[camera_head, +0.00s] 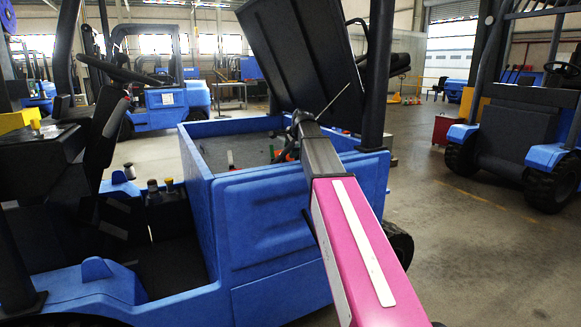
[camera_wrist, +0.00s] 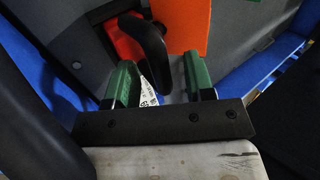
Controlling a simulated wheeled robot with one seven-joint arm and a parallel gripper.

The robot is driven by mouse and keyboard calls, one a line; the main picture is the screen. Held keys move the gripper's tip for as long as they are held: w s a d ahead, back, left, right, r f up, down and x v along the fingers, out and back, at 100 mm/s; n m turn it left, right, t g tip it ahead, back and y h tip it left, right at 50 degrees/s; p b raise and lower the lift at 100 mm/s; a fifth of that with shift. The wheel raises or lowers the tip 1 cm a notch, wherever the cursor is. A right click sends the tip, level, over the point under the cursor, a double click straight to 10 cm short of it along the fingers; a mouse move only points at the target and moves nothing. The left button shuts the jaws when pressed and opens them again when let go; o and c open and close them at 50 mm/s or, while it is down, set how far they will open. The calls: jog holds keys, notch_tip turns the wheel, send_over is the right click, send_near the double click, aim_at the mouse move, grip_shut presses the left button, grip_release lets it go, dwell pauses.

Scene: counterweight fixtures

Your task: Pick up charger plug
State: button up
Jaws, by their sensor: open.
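The charger plug appears to be the orange part with a curved black handle (camera_wrist: 152,48) in the wrist view. The handle reaches down between the green fingers of my gripper (camera_wrist: 160,80). The fingers are apart, one on each side of the handle, with a gap visible at each side. I cannot tell whether the handle is deep enough between them to be level with the pads. In the head view a small orange patch (camera_head: 281,156) shows inside the blue forklift's open compartment, beside the end of my arm, which hides most of it.
The blue forklift body (camera_head: 270,222) has tall compartment walls close around my arm. Its dark raised cover (camera_head: 303,55) stands tilted above. In the wrist view a dark bar fills the left edge. Another forklift (camera_head: 520,130) stands at the right, with open floor (camera_head: 455,230) before it.

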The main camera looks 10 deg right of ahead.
jog(key=shift+w+a+f, duration=0.1)
jog(key=shift+w+f, duration=0.3)
jog(key=shift+f, duration=0.2)
grip_shut()
jog(key=shift+r, duration=0.15)
notch_tip(320, 180, up, 4)
jog(key=shift+r, duration=0.1)
jog(key=a+r, duration=0.6)
jog(key=a, duration=0.5)
jog(key=shift+s+a+r, duration=0.25)
jog(key=shift+a+r, duration=0.1)
